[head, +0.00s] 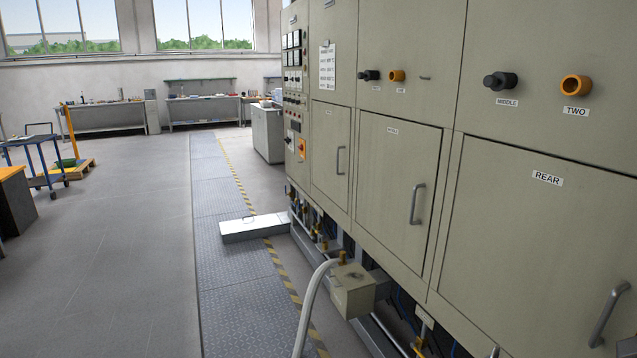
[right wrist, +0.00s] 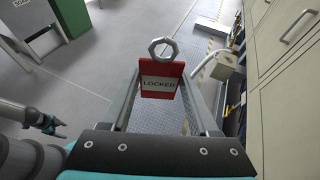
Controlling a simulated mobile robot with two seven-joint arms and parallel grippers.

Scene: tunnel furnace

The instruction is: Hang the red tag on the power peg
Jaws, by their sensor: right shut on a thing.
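The red tag (right wrist: 161,88), lettered LOCKED, is between the fingers of my right gripper (right wrist: 159,78) in the right wrist view. The gripper is shut on it, and a grey metal ring (right wrist: 163,47) stands clear at the tag's top. My left gripper (right wrist: 50,126) shows small at the left of that view; its jaws are too small to read. Neither gripper is in the head view. There, the furnace front has a control panel (head: 294,90) with a red-and-yellow switch (head: 302,146). I cannot make out which part is the power peg.
The furnace doors (head: 390,190) have protruding handles. A pale box with a hose (head: 353,290) juts out low from the furnace. A low metal box (head: 254,227) lies on the floor plates. The floor to the left is open, with a blue trolley (head: 35,160) farther off.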

